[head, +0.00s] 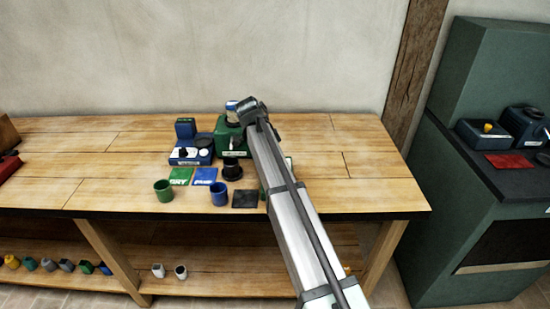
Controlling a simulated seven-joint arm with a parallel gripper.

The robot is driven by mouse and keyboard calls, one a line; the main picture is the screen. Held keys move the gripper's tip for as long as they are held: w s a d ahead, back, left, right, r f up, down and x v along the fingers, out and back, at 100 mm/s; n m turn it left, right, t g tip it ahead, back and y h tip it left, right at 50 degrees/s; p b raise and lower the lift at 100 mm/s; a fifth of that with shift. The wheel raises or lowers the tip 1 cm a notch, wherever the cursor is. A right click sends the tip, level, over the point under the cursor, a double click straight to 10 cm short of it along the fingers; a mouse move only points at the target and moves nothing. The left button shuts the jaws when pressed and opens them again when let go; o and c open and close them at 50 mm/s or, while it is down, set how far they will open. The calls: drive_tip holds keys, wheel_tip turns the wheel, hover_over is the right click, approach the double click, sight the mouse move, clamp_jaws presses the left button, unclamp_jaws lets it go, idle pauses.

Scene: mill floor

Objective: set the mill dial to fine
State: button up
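A green machine (229,137) with a pale label and a dark top stands at the back middle of the wooden bench, partly behind my arm; it looks like the mill. I cannot make out a dial or its setting on it. A small blue and white part (232,105) shows above it, next to my arm's dark joint. To its left is a blue device (184,158) with a white knob, a dark round plate and a label. My arm reaches up from the lower right across the bench. My gripper's fingers do not show; they are hidden by the arm.
Green cup (163,191), blue cup (219,195), black cup (232,170), green card (180,176), blue card (204,176) and dark square (245,199) lie in front. A lower shelf (225,284) holds small items. A green cabinet (480,200) stands right. The bench's left part is mostly clear.

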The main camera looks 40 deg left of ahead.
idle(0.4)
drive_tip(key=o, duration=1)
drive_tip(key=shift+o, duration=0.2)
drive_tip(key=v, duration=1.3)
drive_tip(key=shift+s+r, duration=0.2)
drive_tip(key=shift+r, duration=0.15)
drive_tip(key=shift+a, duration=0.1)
